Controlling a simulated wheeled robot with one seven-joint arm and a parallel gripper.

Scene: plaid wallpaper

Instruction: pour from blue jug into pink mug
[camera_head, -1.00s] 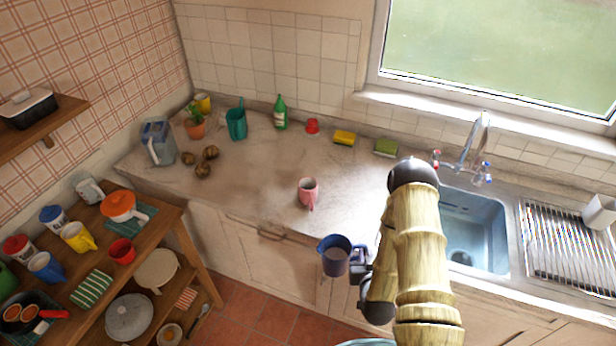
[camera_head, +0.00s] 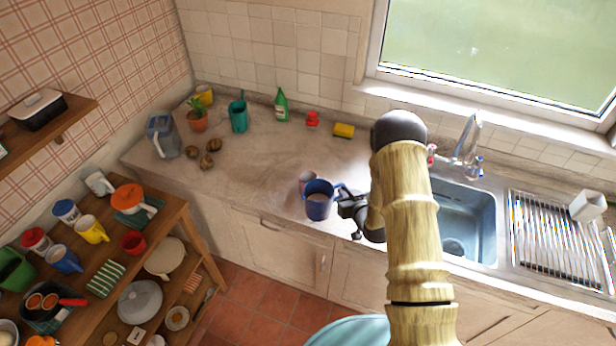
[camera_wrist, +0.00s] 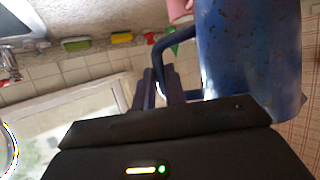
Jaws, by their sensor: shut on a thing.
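The blue jug (camera_head: 319,205) hangs from my gripper (camera_head: 350,205), which is shut on its handle, at the counter's front edge. The jug looks nearly upright, with greyish contents showing in its mouth. The pink mug (camera_head: 305,178) stands on the counter just behind the jug, which hides most of it. I cannot tell whether they touch. In the wrist view the jug (camera_wrist: 250,60) fills the upper right, its handle between my fingers (camera_wrist: 165,90). A bit of the pink mug (camera_wrist: 179,8) shows at the top edge.
The sink (camera_head: 465,215) and draining rack (camera_head: 545,240) lie to the right. A green bottle (camera_head: 281,104), red item (camera_head: 312,119) and yellow sponge (camera_head: 344,130) stand along the back. A clear blue-tinted jug (camera_head: 162,137) stands far left.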

